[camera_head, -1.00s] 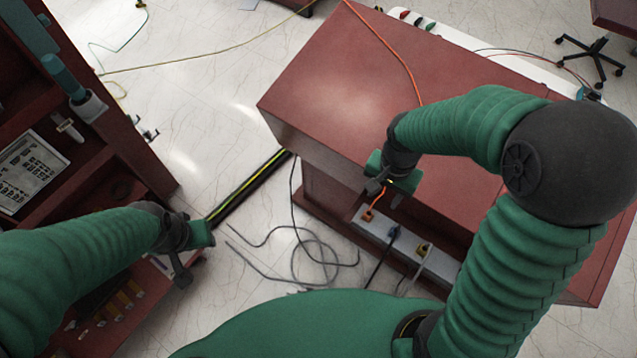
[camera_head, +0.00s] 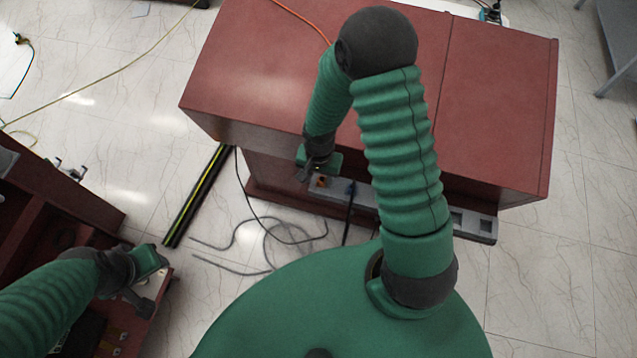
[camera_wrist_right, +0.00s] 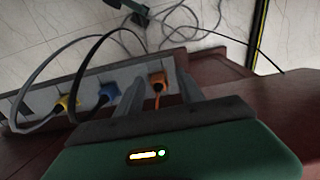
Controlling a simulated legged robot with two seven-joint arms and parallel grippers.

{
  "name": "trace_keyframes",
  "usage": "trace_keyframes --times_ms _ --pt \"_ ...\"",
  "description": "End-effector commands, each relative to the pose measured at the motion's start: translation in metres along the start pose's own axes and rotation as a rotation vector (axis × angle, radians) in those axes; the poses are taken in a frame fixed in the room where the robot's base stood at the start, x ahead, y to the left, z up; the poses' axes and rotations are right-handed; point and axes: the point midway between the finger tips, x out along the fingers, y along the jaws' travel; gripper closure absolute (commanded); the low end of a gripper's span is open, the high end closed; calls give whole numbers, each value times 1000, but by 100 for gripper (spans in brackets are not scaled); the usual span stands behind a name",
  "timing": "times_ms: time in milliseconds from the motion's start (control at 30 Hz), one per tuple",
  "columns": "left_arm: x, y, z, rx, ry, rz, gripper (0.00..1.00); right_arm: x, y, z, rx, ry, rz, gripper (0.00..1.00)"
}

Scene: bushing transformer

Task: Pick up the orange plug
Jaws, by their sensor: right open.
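The orange plug (camera_head: 321,182) sits in the grey socket strip (camera_head: 470,227) on the low ledge of the red cabinet. In the right wrist view the orange plug (camera_wrist_right: 157,78) shows between the two finger ends in the picture, with its orange cord running toward my palm. My right gripper (camera_head: 306,175) is just above and left of the plug in the head view. In the wrist view my right gripper (camera_wrist_right: 160,74) is open, and I see no clear contact with the plug. My left gripper (camera_head: 147,283) is at lower left, away from the plug; its finger gap is unclear.
A blue plug (camera_wrist_right: 108,93) and a yellow plug (camera_wrist_right: 67,103) with dark cords sit beside the orange plug in the strip. The cabinet top (camera_head: 260,75) overhangs the strip. Loose grey cable (camera_head: 270,245) lies on the floor. Another red cabinet (camera_head: 60,195) stands at left.

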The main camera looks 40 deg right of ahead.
Motion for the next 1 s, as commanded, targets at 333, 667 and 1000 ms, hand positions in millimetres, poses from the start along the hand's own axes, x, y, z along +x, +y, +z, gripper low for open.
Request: trace_keyframes --times_ms 333,667,1000 --pt "2 0 0 1 0 0 64 14 -1 -2 1 4 1 60" --pt "2 0 0 1 0 0 64 13 -1 0 0 2 1 100" --pt "2 0 0 1 0 0 64 13 -1 0 0 1 2 100"
